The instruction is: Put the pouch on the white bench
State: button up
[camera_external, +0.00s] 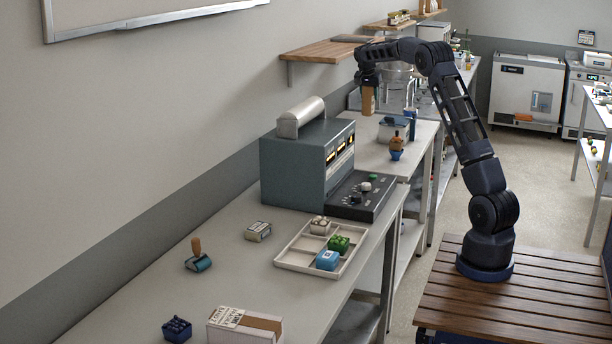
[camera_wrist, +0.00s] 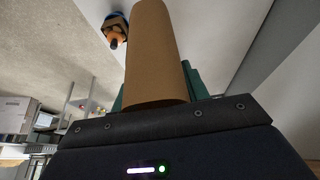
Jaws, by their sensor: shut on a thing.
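The pouch (camera_external: 368,101) looks like a tan, kraft-coloured upright roll. My gripper (camera_external: 368,82) is shut on its upper part and holds it in the air, near the far section of the white bench (camera_external: 374,160). In the wrist view the pouch (camera_wrist: 155,55) fills the middle, with teal finger parts (camera_wrist: 194,82) of my gripper partly hidden behind it. The near section of the white bench (camera_external: 135,315) runs along the wall. I cannot tell the exact height of the pouch above the surface.
A blue-based orange item (camera_external: 396,148) and a blue-white box (camera_external: 391,128) stand on the far section. A white divided tray (camera_external: 300,262) holds small blocks. A wooden shelf (camera_external: 320,52) juts from the wall.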

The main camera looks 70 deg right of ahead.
notch_tip(320, 180, down, 22)
jog(key=shift+f, duration=0.1)
dwell(0.6)
jog(key=o, duration=1.2)
jog(key=shift+f, duration=0.1)
jog(key=shift+o, duration=0.2)
jog(key=v, duration=1.2)
jog(key=s+a+r+n+t+y, duration=0.1)
jog(key=s+a+r+n, duration=0.35)
jog(key=a, duration=0.75)
jog(key=s+a+r+n+t, duration=0.1)
jog(key=a+r, duration=0.6)
jog(key=a, duration=0.5)
jog(key=s+a+r+n+t+y, duration=0.1)
jog(key=s+a+r+n, duration=0.3)
jog(key=a, duration=0.7)
jog(key=s+a+r+n+t, duration=0.1)
jog(key=s+a+r+n, duration=0.15)
jog(key=s+a, duration=1.15)
jog(key=s+a+f+n+y, duration=0.1)
jog(key=s+a+f+n, duration=0.2)
jog(key=s+a, duration=0.3)
jog(key=s+a+f+n+y, duration=0.1)
jog(key=s+a+f+n, duration=0.2)
jog(key=s+a, duration=0.2)
jog(key=s, duration=0.2)
jog(key=shift+s+a+t, duration=0.3)
jog(key=shift+a, duration=0.1)
